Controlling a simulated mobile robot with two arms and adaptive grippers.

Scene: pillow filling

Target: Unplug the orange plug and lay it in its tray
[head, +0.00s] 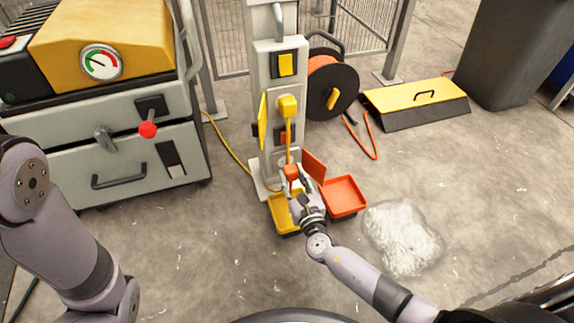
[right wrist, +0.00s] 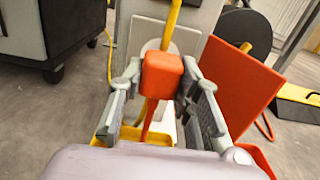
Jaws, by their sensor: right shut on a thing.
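The orange plug (head: 291,170) is low on the grey post (head: 262,150), in front of a round pale socket (right wrist: 150,47). My right gripper (head: 291,180) is shut on it; in the right wrist view the plug (right wrist: 161,74) sits between the two fingers. An orange cord (right wrist: 146,125) hangs below the plug. I cannot tell whether the plug is still seated in the socket. The orange tray (head: 345,193) lies on the right at the post's foot and looks empty. My left gripper is out of view; only my left arm shows.
A yellow plug (head: 288,105) sits higher on the post, its cable running down behind the orange plug. An orange flap (head: 313,166) stands open beside the gripper. The yellow tray (head: 284,216) is below it. A whitish patch (head: 403,237) lies on the floor to the right.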

